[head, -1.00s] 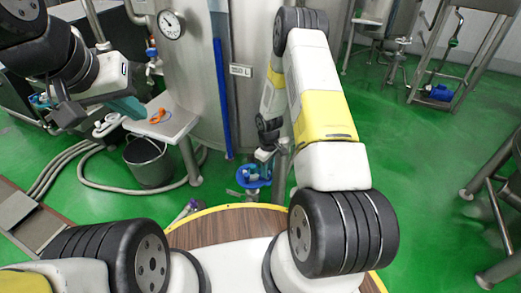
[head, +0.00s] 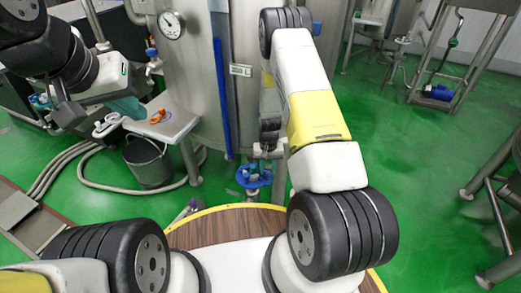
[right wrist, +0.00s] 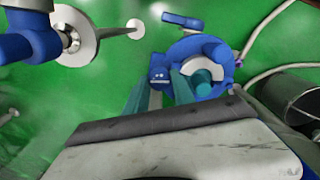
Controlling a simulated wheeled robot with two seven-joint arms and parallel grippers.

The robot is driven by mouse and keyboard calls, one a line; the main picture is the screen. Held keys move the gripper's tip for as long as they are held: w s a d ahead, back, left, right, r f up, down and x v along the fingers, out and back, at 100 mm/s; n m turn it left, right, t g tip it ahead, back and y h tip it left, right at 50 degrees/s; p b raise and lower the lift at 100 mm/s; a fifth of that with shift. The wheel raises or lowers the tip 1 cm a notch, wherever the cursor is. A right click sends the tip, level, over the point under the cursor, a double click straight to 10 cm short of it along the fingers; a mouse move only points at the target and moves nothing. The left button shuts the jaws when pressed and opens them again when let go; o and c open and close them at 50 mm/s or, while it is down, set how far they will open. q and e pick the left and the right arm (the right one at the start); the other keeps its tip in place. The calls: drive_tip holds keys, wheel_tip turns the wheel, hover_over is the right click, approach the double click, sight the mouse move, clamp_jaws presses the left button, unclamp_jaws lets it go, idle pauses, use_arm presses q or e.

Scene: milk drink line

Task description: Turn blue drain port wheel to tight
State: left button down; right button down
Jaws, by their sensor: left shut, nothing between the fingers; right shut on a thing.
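The blue drain port wheel (head: 254,184) is low at the foot of the steel tank in the head view. In the right wrist view the blue wheel (right wrist: 228,66) is a ring around a teal hub. My right gripper (right wrist: 162,82) reaches down to it, its teal fingers shut on a blue piece at the wheel's left side. In the head view my right gripper (head: 264,157) is small, just above the wheel, and its fingertips are hard to make out. My left gripper (head: 128,106) is shut and empty at upper left, away from the wheel.
The steel tank (head: 197,70) with a gauge (head: 171,25) stands behind. A small white table (head: 165,121) holds orange and white items. A grey bucket (head: 148,163) and hoses (head: 80,152) lie to the left. Another blue pipe fitting (right wrist: 30,45) is beside the wheel.

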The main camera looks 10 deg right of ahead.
sight(267, 171)
drive_tip(key=shift+w+m, duration=0.1)
drive_tip(key=shift+m, duration=0.7)
drive_tip(key=c, duration=1.1)
unclamp_jaws()
drive_tip(key=shift+o, duration=0.2)
drive_tip(key=shift+r, duration=3.9)
